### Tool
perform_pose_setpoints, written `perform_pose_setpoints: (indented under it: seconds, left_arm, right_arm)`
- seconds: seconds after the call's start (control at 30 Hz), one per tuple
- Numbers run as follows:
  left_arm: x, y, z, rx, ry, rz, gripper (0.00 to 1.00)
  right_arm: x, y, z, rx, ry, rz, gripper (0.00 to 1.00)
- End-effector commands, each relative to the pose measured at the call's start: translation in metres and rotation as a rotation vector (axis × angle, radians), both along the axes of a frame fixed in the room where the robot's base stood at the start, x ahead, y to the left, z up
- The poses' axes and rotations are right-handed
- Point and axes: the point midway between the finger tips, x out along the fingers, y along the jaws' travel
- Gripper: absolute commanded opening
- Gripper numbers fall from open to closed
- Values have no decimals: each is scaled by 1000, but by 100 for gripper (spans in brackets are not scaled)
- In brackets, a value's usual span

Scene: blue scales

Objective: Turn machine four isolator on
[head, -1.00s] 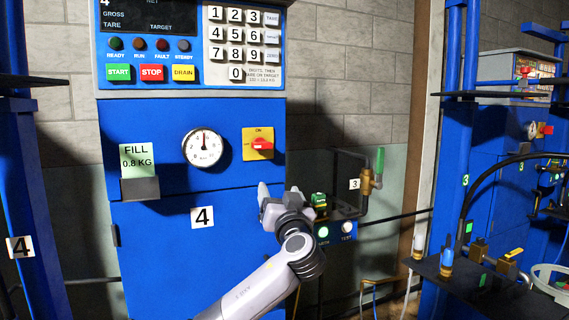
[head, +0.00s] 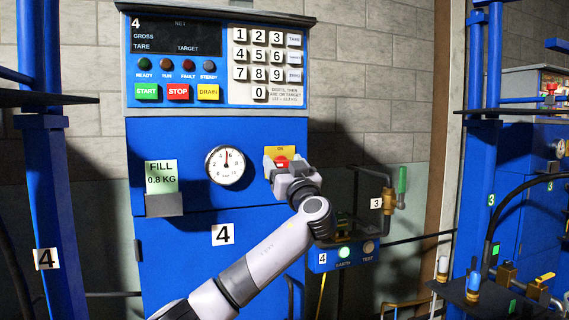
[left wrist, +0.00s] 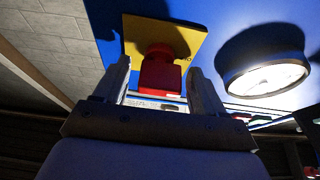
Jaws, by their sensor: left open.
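Machine four's isolator is a yellow plate (head: 280,150) with a red handle (head: 281,161) on the blue cabinet front, right of the dial. My left gripper (head: 287,164) is at the isolator and covers much of it in the head view. In the left wrist view, the red handle (left wrist: 160,73) stands out from the yellow plate (left wrist: 183,36), between the two open fingers of my left gripper (left wrist: 158,84). Gaps show beside the handle, so the fingers look apart from it. The handle's exact angle is hard to tell. My right gripper is out of view.
A round dial (head: 225,167) sits left of the isolator. A keypad and display panel (head: 215,62) is above. A small blue box (head: 345,254) with a lit green lamp and piping (head: 389,200) stand close on the right.

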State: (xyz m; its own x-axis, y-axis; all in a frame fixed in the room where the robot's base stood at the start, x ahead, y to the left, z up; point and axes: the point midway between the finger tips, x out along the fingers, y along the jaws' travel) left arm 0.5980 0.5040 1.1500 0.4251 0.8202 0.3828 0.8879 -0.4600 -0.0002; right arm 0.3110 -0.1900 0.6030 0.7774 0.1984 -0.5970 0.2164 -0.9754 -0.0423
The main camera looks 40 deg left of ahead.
Motion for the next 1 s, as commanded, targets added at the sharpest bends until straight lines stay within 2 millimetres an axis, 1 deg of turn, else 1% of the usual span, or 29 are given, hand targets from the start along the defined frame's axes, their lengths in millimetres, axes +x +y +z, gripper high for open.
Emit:
perform_pose_setpoints:
  seconds: [0.23,0.27,0.3,0.37,0.4,0.43,0.77,1.0]
  left_arm:
    - [1,1,0,0,0,0,70]
    - [1,1,0,0,0,0,67]
    - [1,1,0,0,0,0,54]
    - [1,1,0,0,0,0,34]
    - [1,1,0,0,0,0,21]
    - [1,1,0,0,0,0,19]
    - [0,1,0,16,31,0,19]
    - [0,1,0,76,150,-1,19]
  right_arm:
    - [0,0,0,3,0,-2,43]
    - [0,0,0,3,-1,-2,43]
    - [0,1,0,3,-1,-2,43]
    - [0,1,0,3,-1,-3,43]
    - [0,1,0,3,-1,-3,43]
    - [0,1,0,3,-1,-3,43]
    - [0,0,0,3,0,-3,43]
    - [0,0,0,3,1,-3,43]
